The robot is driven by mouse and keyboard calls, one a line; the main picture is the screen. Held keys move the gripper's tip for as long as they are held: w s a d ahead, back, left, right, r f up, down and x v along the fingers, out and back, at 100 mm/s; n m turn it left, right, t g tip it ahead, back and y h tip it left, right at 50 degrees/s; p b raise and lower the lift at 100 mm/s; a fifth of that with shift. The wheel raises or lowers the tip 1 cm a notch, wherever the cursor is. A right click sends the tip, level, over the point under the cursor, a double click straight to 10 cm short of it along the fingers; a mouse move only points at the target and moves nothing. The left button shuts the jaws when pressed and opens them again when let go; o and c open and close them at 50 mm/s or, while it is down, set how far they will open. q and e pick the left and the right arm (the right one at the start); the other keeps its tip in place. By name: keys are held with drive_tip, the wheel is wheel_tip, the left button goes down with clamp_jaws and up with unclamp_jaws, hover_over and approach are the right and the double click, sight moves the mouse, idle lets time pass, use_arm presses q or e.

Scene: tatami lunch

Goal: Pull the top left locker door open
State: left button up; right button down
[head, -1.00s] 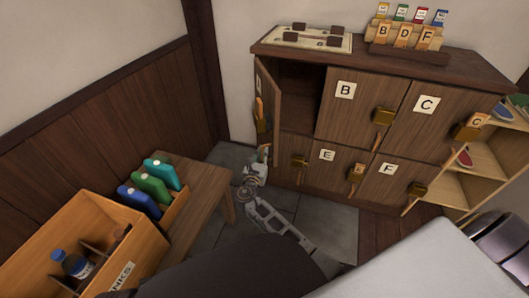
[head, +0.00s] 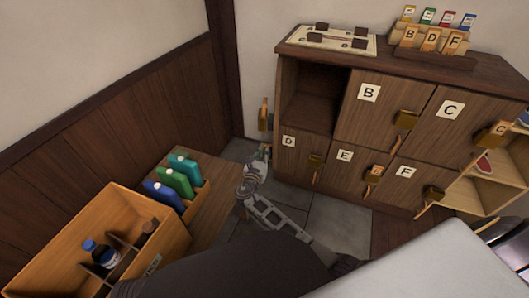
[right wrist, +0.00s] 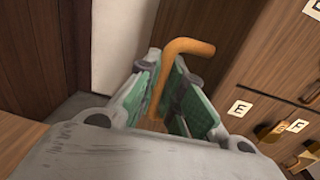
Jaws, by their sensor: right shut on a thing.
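The locker cabinet (head: 420,185) stands at the right in the head view. Its top left compartment (head: 312,100) is open and looks empty. That door is swung out to the left, almost edge-on, so its panel hardly shows; its orange-brown handle (head: 263,107) stands out beside the cabinet. My right gripper (head: 263,155) is low in front of the cabinet's left side, just below that handle in the picture. In the right wrist view, my right gripper (right wrist: 163,105) is shut on an orange-brown bent handle (right wrist: 188,47). My left gripper is not in view.
Doors B (head: 384,105), C, D, E and F are shut. Grey floor (head: 335,220) lies before the cabinet.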

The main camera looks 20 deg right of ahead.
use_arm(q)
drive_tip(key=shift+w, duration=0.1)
use_arm(e)
drive_tip(key=shift+f, duration=0.1)
drive_tip(key=c, duration=1.8)
unclamp_jaws()
drive_tip(key=shift+r, duration=0.2)
